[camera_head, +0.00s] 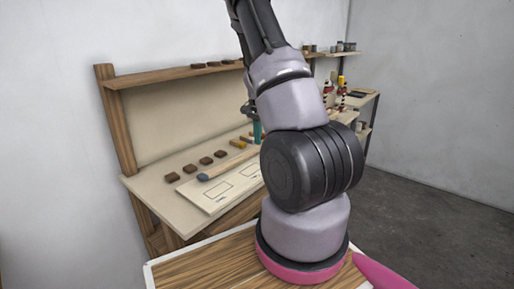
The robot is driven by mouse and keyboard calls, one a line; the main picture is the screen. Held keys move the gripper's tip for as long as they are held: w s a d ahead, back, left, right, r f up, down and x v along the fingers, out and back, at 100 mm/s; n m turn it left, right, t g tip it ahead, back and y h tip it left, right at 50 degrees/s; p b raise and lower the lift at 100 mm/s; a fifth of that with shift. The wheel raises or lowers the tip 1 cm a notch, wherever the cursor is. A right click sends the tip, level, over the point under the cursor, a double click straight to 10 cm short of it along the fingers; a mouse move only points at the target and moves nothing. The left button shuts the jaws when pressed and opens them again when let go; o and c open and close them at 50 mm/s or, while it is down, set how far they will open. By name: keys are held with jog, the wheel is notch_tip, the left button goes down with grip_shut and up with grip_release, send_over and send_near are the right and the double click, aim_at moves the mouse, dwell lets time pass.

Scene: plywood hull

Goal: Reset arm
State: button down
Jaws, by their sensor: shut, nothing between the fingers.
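My arm rises from its pink-ringed base in the middle of the head view and runs out of the top edge. My gripper (248,109) shows only as a small dark shape behind the arm's left side, above the workbench. It is shut and empty. Its far side is hidden by my arm. A teal upright object (257,132) stands just below it, partly hidden; I cannot tell whether they touch.
A wooden shelf (150,79) runs above. Shelves with jars (345,46) stand at the right back. Grey floor (440,190) is clear at the right.

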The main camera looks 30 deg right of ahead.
jog(key=shift+r, duration=0.35)
jog(key=s+a+r+n+t+y, duration=0.1)
jog(key=s+a+r+n+t, duration=0.15)
jog(key=a+r, duration=0.65)
jog(key=s+a+r+n+t+y, duration=0.15)
jog(key=s+a+r, duration=0.3)
jog(key=r, duration=0.85)
jog(key=s+a+r+n+t, duration=0.1)
jog(key=s+a+r+n, duration=0.2)
jog(key=s, duration=0.5)
jog(key=s+a+r+n+t, duration=0.2)
jog(key=s+a+r, duration=0.4)
jog(key=s, duration=0.3)
jog(key=shift+r+n, duration=0.3)
jog(key=shift+n, duration=0.1)
jog(key=shift+h, duration=0.25)
